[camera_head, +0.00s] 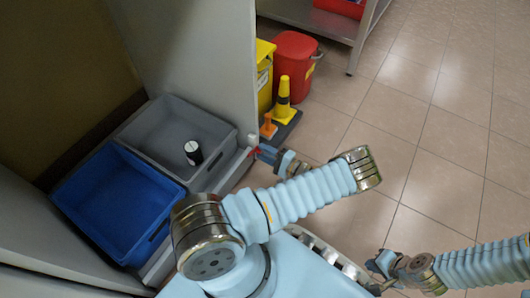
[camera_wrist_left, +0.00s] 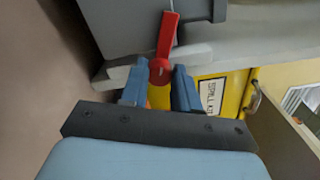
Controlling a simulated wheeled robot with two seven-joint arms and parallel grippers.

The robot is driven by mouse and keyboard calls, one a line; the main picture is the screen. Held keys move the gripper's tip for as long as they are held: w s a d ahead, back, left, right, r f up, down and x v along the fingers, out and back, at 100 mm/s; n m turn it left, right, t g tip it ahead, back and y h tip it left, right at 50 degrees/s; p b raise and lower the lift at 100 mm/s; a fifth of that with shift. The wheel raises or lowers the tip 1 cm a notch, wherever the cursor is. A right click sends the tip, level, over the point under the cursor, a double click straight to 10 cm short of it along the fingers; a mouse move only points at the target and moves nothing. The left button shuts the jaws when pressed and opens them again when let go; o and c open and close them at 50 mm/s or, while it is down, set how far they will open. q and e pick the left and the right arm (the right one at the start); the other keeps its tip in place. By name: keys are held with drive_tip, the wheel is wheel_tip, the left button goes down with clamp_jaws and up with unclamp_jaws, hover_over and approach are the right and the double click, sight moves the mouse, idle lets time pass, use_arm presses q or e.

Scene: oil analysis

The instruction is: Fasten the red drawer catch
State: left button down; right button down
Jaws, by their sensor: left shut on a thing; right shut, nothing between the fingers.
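The red drawer catch (camera_wrist_left: 165,38) shows in the left wrist view as a red lever with a round red base, on the grey drawer front. The lever points up and slightly right in that view. My left gripper (camera_wrist_left: 160,90) is shut on the catch, one blue finger on each side of its round base. In the head view the left gripper (camera_head: 266,154) is at the drawer's right front corner, and only a little red of the catch (camera_head: 255,151) shows. My right gripper (camera_head: 380,275) is shut and empty at the lower right, away from the drawer.
A blue crate (camera_head: 72,190) and a grey crate (camera_head: 135,122) sit in the drawer; a black container (camera_head: 193,153) with a white top stands in the grey one. A yellow bin (camera_head: 263,80), red bin (camera_head: 293,65) and yellow cone (camera_head: 283,97) stand beyond. Floor at right is free.

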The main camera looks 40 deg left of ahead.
use_arm(q)
drive_tip(key=shift+f+n, duration=0.1)
drive_tip(key=shift+n, duration=2)
drive_tip(key=c, duration=0.8)
unclamp_jaws()
drive_tip(key=shift+d, duration=0.1)
drive_tip(key=d, duration=0.4)
drive_tip(key=w+d, duration=0.1)
drive_tip(key=d, duration=0.8)
drive_tip(key=shift+w+d, duration=0.25)
drive_tip(key=shift+d, duration=0.05)
